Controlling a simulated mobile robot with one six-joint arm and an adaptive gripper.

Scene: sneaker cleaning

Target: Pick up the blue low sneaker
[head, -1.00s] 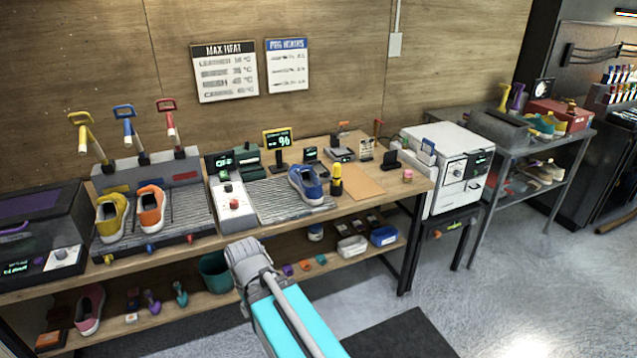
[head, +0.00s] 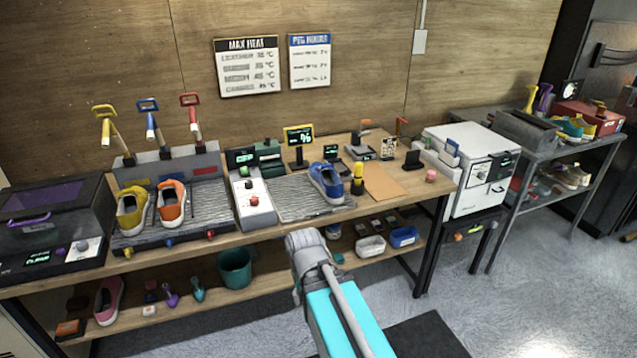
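The blue low sneaker (head: 325,183) has a white sole and sits upright on a ribbed grey mat (head: 283,203) on the wooden workbench. Its toe points toward the bench's front edge. A yellow bottle with a dark body (head: 357,178) stands close to its right. My arm reaches up from the bottom of the head view, in front of the bench and apart from the sneaker. The fingers of my gripper do not show clearly, so its opening cannot be told.
A yellow sneaker (head: 132,211) and an orange sneaker (head: 171,204) stand on a rack at left. A grey control box (head: 255,207) is left of the mat. A small display (head: 299,136) stands behind. An orange-brown sheet (head: 385,182) lies flat at right.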

